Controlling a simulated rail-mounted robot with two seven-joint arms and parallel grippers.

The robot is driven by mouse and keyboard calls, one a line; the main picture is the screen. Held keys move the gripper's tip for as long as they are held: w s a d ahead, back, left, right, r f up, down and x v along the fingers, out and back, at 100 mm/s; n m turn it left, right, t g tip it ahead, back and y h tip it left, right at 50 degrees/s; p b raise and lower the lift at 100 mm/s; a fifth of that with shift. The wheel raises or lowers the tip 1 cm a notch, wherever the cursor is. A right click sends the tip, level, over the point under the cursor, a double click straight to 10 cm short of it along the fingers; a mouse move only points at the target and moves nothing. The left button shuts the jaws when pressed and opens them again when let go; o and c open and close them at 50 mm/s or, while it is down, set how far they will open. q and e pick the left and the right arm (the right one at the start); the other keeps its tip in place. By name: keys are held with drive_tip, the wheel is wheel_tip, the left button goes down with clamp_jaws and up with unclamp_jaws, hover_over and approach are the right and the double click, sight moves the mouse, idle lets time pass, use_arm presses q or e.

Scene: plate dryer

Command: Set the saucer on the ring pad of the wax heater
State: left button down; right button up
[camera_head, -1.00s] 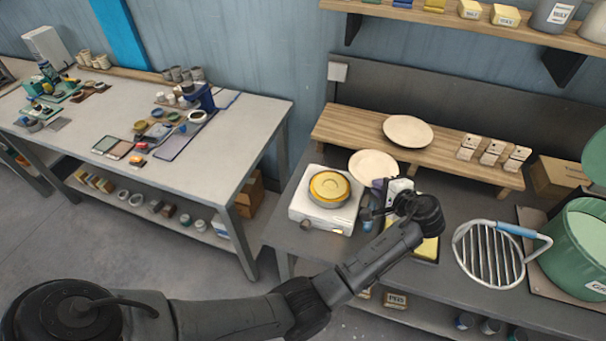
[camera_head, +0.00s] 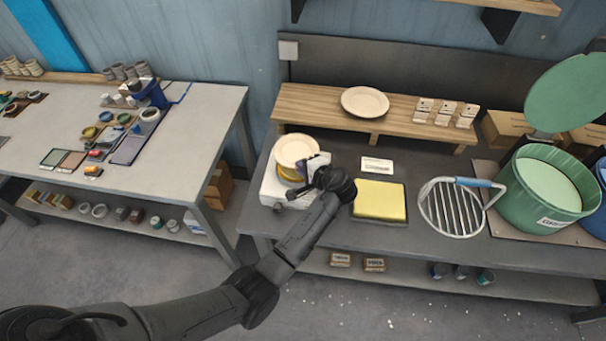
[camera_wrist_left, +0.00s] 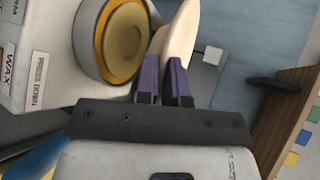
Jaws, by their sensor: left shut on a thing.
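My left gripper (camera_head: 311,167) is shut on the rim of a cream saucer (camera_head: 296,148). In the left wrist view its purple fingers (camera_wrist_left: 164,80) pinch the saucer (camera_wrist_left: 181,32), seen nearly edge-on. The white wax heater (camera_head: 270,186) stands on the dark bench; in the head view the saucer overlaps its back part and hides much of its yellow round top (camera_head: 287,174). The left wrist view shows this round top with its orange ring (camera_wrist_left: 113,42) close beside the saucer. I cannot tell whether they touch. My right gripper is not in view.
A second cream plate (camera_head: 365,102) lies on the wooden riser (camera_head: 330,118) behind. To the right are a yellow pad (camera_head: 380,200), a wire rack (camera_head: 452,208) and a green pot (camera_head: 545,200). A lower table (camera_head: 190,120) stands at the left.

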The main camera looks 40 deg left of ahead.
use_arm(q)
drive_tip(key=shift+f, duration=2)
drive_tip(key=shift+f+b, duration=0.15)
drive_tip(key=shift+b, duration=0.15)
drive_tip(key=c, duration=1.2)
unclamp_jaws()
